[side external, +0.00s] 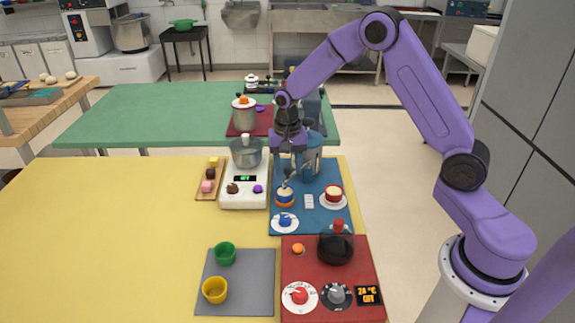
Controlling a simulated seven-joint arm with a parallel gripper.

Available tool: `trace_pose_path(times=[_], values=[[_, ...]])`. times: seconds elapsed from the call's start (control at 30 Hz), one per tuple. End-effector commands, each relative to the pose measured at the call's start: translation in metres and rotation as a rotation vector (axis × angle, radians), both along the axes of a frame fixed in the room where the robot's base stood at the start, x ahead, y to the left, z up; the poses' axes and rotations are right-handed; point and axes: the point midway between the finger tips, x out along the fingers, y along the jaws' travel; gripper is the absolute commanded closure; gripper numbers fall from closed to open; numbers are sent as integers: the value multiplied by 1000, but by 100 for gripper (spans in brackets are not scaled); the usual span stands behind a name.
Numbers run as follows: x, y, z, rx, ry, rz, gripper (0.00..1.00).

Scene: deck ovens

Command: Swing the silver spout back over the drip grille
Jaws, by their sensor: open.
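My gripper (289,150) points down over the back left of the blue mat (345,224). It is open, with nothing visible between its fingers. A blue-grey cylindrical machine body (313,160) stands close behind and to the right of it, partly hidden by my gripper. I cannot make out the drip grille. Whether my fingers touch anything is too small to tell.
A white scale (244,201) with a metal pot (246,153) stands left of the mat. The yellow table's left is clear.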

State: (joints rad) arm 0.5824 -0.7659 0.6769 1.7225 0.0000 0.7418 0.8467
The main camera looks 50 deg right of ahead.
Motion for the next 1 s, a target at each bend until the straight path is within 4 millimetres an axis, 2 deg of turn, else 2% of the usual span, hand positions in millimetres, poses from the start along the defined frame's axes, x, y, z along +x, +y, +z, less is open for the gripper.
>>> trace_pose_path(times=[0.2, 0.23, 0.37, 0.4, 0.73, 1.0], values=[[0, 0, -1, 0, 0, 0, 50], [0, 0, -1, 0, 0, 0, 53], [0, 0, 0, 0, 0, 0, 95], [0, 0, 0, 0, 0, 0, 100], [-3, -1, 0, 0, 0, 29, 100], [-18, -4, 0, 0, 0, 180, 100]])
